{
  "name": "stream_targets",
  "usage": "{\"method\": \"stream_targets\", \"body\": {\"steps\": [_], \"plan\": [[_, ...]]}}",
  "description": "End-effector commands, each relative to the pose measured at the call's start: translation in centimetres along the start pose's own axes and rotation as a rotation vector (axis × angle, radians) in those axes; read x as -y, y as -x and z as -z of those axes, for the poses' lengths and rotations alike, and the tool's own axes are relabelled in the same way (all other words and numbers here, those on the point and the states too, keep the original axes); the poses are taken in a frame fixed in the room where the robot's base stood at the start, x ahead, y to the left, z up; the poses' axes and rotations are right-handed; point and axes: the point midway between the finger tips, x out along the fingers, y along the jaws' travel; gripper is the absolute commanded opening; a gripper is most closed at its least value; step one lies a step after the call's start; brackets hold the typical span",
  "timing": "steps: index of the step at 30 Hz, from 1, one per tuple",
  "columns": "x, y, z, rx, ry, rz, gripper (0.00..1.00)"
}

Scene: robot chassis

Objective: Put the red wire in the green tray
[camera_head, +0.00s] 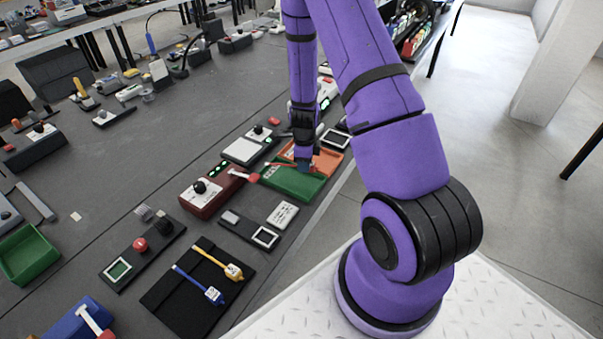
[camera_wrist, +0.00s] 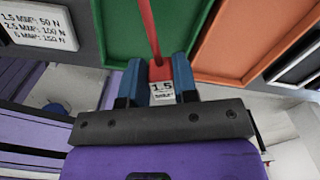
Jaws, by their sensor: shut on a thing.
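The red wire (camera_wrist: 149,30) runs up the wrist view from a red connector with a white "1.5" label (camera_wrist: 161,89). My gripper (camera_wrist: 158,76) is shut on that connector, one blue finger on each side. In the head view my gripper (camera_head: 305,164) is low over the trays, and the wire shows as a thin line pointing left. The green tray (camera_head: 293,188) lies under and just in front of the gripper. In the wrist view the wire crosses over the green tray (camera_wrist: 110,40). I cannot tell whether the wire touches the tray.
An orange tray (camera_head: 329,158) adjoins the green tray. A black mat (camera_head: 168,295) holds a yellow wire (camera_head: 213,259) and a blue wire (camera_head: 193,282). The table edge is close on the right.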

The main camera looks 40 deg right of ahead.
Motion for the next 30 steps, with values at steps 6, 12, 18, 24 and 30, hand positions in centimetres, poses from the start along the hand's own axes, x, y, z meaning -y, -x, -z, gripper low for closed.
{"method": "stream_targets", "body": {"steps": [6,12,18,24,30], "plan": [[0.0,-1.4,0.0,0.0,-0.001,0.0,0.0],[0.0,-4.0,0.1,-0.001,-0.001,-0.001,0.0],[0.1,-4.7,0.0,0.001,0.0,0.002,0.0],[0.1,-4.8,0.0,0.0,-0.001,0.002,0.0],[0.1,-5.0,0.0,0.0,-0.001,0.002,0.38]]}}
